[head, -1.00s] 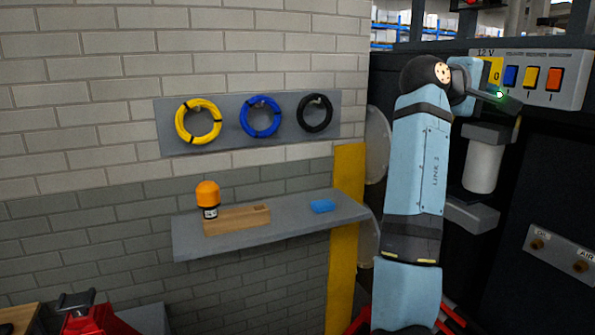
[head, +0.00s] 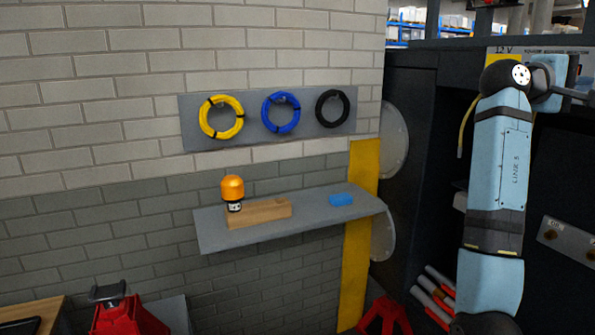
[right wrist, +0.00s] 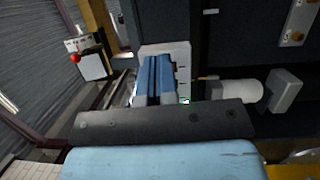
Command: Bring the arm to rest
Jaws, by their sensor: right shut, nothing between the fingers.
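My right arm (head: 498,180) stands upright at the right of the head view, light blue with dark joints, bent at a dark elbow near the top. Its right gripper (head: 577,94) shows only in part as a dark shape at the right edge. It is shut and holds nothing. In the right wrist view, a dark plate (right wrist: 165,121) and a light blue link of mine fill the bottom, with two blue bars (right wrist: 156,78) close together beyond the plate. My left gripper is out of view.
The dark chassis (head: 425,150) stands behind and beside the arm. Red stands (head: 125,315) are low.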

